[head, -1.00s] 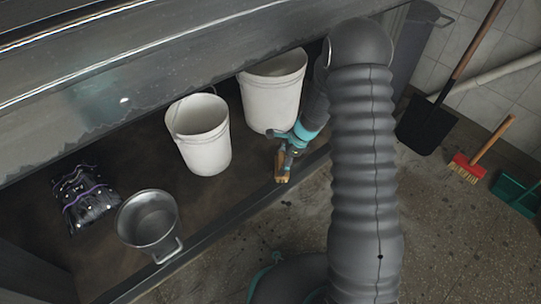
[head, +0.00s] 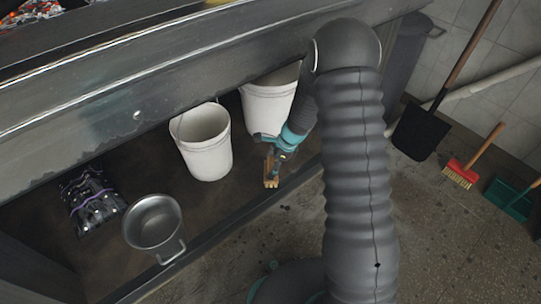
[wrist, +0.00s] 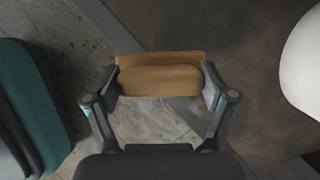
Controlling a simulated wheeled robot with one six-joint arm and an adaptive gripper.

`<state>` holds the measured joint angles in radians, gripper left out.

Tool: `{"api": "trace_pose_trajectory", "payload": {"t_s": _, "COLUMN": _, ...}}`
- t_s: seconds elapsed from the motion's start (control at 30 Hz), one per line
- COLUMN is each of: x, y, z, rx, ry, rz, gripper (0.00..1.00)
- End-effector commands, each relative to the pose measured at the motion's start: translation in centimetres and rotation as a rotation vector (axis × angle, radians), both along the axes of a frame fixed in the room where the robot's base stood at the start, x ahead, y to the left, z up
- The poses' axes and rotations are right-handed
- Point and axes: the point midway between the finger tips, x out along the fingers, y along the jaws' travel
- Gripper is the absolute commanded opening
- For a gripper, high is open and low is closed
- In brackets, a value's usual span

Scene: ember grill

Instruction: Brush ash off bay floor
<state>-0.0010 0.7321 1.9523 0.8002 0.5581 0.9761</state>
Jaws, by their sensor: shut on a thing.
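My gripper (wrist: 160,80) is shut on a wooden brush (wrist: 160,79), with one finger at each end of its block in the wrist view. In the head view the brush (head: 271,172) hangs below my gripper (head: 277,152), over the bay floor just inside the front rail. Whether its bristles touch the floor cannot be told. The brown bay floor (head: 232,185) looks dusty, and it also fills the right of the wrist view (wrist: 215,60). Small dark bits lie on the paving outside the rail.
Two white buckets (head: 204,145) (head: 268,103) stand in the bay behind the brush. A metal pot (head: 152,222) and a dark bag (head: 90,203) are at left. The bay's front rail (head: 225,222) is a raised edge. A shovel (head: 420,130), red broom (head: 461,172) and green dustpan (head: 510,200) stand by the wall.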

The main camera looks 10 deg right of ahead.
Motion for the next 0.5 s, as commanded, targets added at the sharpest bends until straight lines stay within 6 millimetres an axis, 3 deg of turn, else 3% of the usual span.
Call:
{"api": "trace_pose_trajectory", "payload": {"t_s": 0.23, "x": 0.0, "y": 0.1, "z": 2.7, "rx": 0.000, "ry": 0.000, "rz": 0.003, "gripper": 0.45}}
{"api": "trace_pose_trajectory", "payload": {"t_s": 0.5, "x": 0.0, "y": 0.1, "z": 3.3, "rx": 0.000, "ry": 0.000, "rz": 0.003, "gripper": 0.45}}
